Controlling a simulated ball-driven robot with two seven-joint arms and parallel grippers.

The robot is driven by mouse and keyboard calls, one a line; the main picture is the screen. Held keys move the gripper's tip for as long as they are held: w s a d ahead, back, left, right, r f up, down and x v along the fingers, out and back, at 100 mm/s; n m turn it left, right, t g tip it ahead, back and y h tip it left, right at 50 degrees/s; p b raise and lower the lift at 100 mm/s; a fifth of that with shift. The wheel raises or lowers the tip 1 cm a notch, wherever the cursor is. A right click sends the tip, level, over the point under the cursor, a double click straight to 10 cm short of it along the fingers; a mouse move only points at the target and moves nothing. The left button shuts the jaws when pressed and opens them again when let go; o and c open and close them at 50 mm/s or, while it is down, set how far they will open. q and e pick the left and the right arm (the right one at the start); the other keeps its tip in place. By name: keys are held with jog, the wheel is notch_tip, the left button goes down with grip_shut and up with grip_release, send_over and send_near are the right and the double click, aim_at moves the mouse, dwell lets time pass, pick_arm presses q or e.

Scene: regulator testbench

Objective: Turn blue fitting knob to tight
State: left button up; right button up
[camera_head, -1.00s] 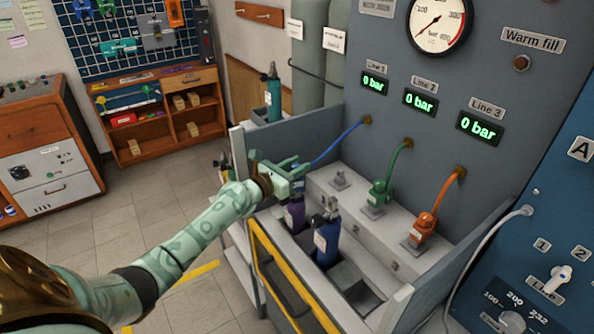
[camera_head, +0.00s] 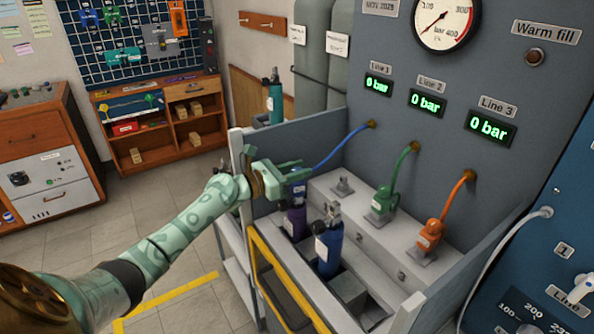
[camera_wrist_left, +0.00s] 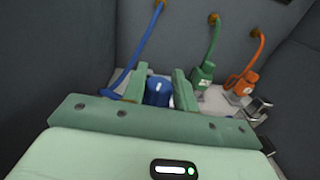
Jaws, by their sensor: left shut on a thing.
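The blue fitting knob (camera_wrist_left: 158,90) shows between the two fingers of my left gripper in the left wrist view. My left gripper (camera_wrist_left: 160,88) is shut on it. A blue hose (camera_wrist_left: 137,58) runs from the grey panel down to this fitting. In the head view my left gripper (camera_head: 297,179) is above a purple cylinder (camera_head: 297,222) at the left of the bench, and the gripper hides most of the blue fitting. The right gripper is not in view.
A blue cylinder (camera_head: 328,249) stands just right of the purple one. A green fitting (camera_head: 383,200) and an orange fitting (camera_head: 430,236) sit on the bench ledge. Line displays (camera_head: 378,84) read 0 bar. A yellow-framed guard (camera_head: 262,262) edges the front.

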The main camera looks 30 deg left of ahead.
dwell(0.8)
pick_arm(q)
jog(key=o, duration=0.9)
jog(key=shift+o, duration=0.2)
jog(key=p+v, duration=0.1)
jog(key=v, duration=1.5)
jog(key=shift+s+a+p, duration=0.1)
jog(key=shift+a+p, duration=0.05)
jog(key=shift+p, duration=0.15)
